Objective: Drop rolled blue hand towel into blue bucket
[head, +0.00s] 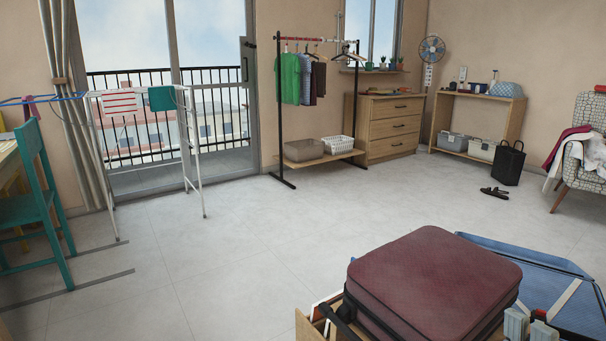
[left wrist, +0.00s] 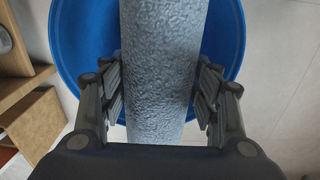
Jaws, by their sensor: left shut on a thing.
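In the left wrist view, my left gripper (left wrist: 160,95) is shut on the rolled blue hand towel (left wrist: 160,50), a grey-blue textured roll between its two fingers. The roll runs from the top of the picture down to the gripper's palm. The blue bucket (left wrist: 85,40) is behind and below the roll; its round rim shows on both sides. The head view shows neither the towel, the bucket nor either gripper.
In the left wrist view, wooden furniture (left wrist: 25,75) stands close to the bucket's left, with pale floor at right. In the head view, a maroon suitcase (head: 435,285) and an open blue case (head: 545,280) lie in front at right. The middle floor (head: 230,240) is clear.

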